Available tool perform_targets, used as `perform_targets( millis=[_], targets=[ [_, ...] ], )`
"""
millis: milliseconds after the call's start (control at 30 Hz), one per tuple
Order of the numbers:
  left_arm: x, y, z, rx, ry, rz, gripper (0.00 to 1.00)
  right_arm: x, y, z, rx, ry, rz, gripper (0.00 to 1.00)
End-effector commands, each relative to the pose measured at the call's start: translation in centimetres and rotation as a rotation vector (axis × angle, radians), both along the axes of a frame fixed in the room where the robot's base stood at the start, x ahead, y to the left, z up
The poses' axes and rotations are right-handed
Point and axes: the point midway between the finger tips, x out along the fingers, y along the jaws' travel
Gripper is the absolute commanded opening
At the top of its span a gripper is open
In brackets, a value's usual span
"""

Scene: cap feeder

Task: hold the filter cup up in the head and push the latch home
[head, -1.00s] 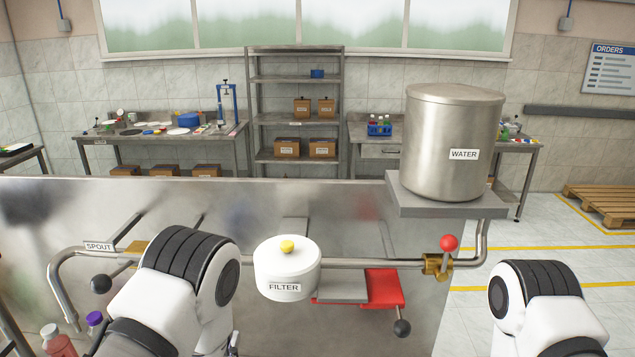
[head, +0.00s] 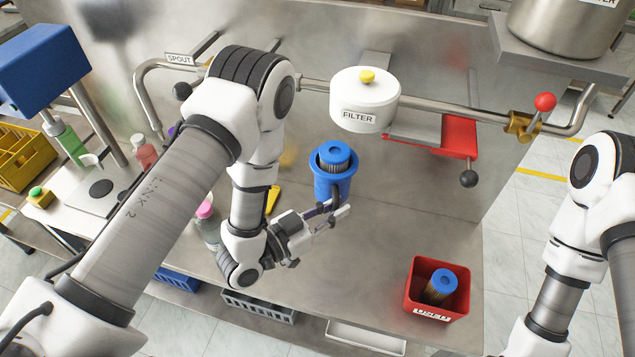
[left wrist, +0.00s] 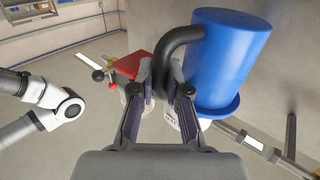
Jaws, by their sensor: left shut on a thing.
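The blue filter cup (head: 330,188) hangs with its open top up, and a dark ribbed cartridge with a blue top (head: 336,155) shows inside it. My left gripper (head: 332,212) is shut on the cup's dark handle (left wrist: 172,50). In the left wrist view the blue cup (left wrist: 225,55) is beside the fingers. The white filter head (head: 365,98), with a yellow button on top, is above the cup in the picture, and they look apart. The red latch plate (head: 460,135) with a black ball knob (head: 468,179) is right of the head. My right gripper is out of view.
A red bin (head: 437,290) with another cartridge stands on the bench at the lower right. A pipe runs behind the head to a red-knobbed valve (head: 545,102). Bottles (head: 143,152) and a blue press (head: 52,60) are at the left. The middle right bench is clear.

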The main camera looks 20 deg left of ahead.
Motion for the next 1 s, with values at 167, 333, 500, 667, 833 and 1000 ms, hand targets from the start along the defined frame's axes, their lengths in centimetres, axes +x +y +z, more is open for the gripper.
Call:
perform_targets(
  millis=[167, 333, 500, 667, 833, 1000],
  targets=[
    [-3.5, -1.7, 0.6, -0.004, 0.0, -0.184, 0.0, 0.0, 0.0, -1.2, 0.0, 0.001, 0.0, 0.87],
    [-5.8, -2.3, 1.6, -0.005, 0.001, -0.286, 0.0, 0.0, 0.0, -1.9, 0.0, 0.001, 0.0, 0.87],
    [-7.2, -2.3, 2.3, -0.008, 0.002, -0.341, 0.0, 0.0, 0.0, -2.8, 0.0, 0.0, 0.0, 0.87],
    [-7.0, -1.6, 2.5, -0.009, 0.004, -0.322, 0.0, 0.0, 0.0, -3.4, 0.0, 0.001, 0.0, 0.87],
    [-6.6, -1.2, 2.5, -0.011, 0.004, -0.31, 0.0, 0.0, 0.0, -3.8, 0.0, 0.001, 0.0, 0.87],
    [-6.3, -1.3, 2.4, -0.012, 0.005, -0.312, 0.0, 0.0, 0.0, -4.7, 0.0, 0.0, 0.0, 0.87]
  ],
)
